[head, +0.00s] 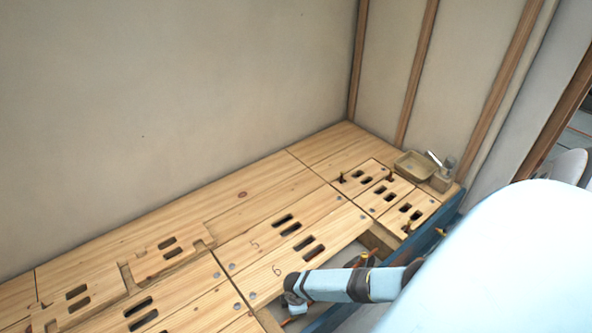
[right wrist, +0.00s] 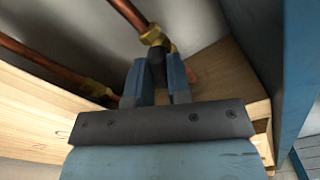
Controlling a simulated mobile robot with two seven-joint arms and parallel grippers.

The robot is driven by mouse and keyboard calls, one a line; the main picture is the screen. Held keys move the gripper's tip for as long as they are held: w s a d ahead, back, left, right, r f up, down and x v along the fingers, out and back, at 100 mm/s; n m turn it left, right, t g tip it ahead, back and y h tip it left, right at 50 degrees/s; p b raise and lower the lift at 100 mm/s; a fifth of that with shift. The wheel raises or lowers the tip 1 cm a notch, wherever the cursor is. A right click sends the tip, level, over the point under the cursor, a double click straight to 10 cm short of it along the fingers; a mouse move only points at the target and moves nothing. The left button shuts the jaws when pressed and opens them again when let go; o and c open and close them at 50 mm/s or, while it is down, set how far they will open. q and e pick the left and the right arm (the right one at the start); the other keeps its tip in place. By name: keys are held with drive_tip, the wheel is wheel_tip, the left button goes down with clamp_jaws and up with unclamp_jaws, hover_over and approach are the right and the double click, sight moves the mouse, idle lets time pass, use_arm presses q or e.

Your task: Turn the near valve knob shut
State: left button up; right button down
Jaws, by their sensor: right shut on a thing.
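In the right wrist view my right gripper (right wrist: 157,70) has its two blue fingers closed around a dark valve knob (right wrist: 157,54). The knob sits just below a brass fitting (right wrist: 153,35) on a copper pipe (right wrist: 128,12). The fingers hide the knob's sides, and its turn angle cannot be made out. In the head view my right arm reaches in from the right over an opening in the wooden deck, and the knob cannot be made out there. My left gripper is in neither view.
A second copper pipe (right wrist: 45,68) with a brass fitting (right wrist: 95,88) runs close on the left. A wooden board (right wrist: 225,75) and a blue beam (right wrist: 284,60) stand close on the right. The slotted wooden deck (head: 250,195) has a tray (head: 413,165) at its far right corner.

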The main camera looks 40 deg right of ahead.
drive_tip(key=shift+r+m+p, duration=0.15)
drive_tip(key=shift+m+p, duration=0.4)
drive_tip(key=shift+m, duration=0.35)
drive_tip(key=shift+m+p, duration=0.55)
drive_tip(key=shift+m, duration=0.45)
drive_tip(key=m+p, duration=0.1)
drive_tip(key=m, duration=0.2)
drive_tip(key=shift+p, duration=0.3)
drive_tip(key=m+p, duration=0.1)
drive_tip(key=m, duration=0.2)
drive_tip(key=shift+m, duration=0.3)
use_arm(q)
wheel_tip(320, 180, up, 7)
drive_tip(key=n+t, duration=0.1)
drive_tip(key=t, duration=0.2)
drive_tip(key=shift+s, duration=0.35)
use_arm(e)
drive_tip(key=shift+m, duration=0.8)
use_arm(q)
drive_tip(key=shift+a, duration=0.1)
use_arm(e)
drive_tip(key=c, duration=1.1)
unclamp_jaws()
drive_tip(key=shift+o, duration=0.2)
